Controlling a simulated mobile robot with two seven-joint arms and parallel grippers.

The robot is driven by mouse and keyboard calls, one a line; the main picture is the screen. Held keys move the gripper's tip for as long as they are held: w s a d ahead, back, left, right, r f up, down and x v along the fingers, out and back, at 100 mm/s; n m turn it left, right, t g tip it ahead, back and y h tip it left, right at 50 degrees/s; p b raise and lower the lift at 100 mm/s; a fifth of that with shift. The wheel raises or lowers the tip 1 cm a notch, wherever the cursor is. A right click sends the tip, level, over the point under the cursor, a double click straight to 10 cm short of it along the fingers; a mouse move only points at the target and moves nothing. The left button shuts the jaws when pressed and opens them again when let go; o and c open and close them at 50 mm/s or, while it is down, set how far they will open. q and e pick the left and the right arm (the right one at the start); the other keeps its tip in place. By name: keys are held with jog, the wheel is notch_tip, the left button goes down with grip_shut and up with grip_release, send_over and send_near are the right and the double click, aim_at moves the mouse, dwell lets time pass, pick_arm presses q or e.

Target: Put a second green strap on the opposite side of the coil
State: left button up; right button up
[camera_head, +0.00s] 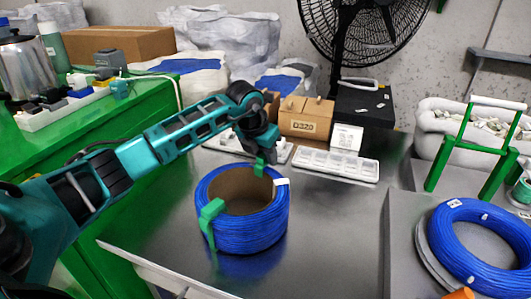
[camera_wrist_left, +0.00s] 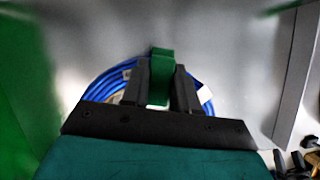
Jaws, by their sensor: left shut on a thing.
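The blue cable coil (camera_head: 252,229) stands on the metal table, its round opening facing up. One green strap (camera_head: 210,218) sits over the near left side of the coil's wall. My left gripper (camera_head: 262,146) is above the far rim of the coil, shut on a second green strap (camera_head: 261,165). In the left wrist view this strap (camera_wrist_left: 160,75) is between the two dark fingers, with the blue coil (camera_wrist_left: 112,82) behind it. I cannot tell whether the held strap touches the coil. My right gripper is not in view.
A white tray (camera_head: 335,165) and a brown box (camera_head: 306,118) are behind the coil. Another blue coil (camera_head: 481,247) lies at the right, near a green frame (camera_head: 471,150). The table (camera_head: 335,230) is clear right of the first coil.

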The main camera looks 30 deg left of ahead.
pick_arm(q)
jog(key=shift+f, duration=0.45)
jog(key=shift+f+b, duration=0.25)
jog(key=shift+b, duration=0.1)
jog(key=shift+r, duration=0.1)
jog(key=shift+r+p, duration=0.55)
jog(key=shift+r, duration=0.25)
dwell(0.4)
jog(key=shift+r+p, duration=0.45)
jog(key=shift+p, duration=0.1)
jog(key=shift+f, duration=0.2)
jog(key=shift+f+b, duration=0.65)
jog(key=shift+f, duration=0.1)
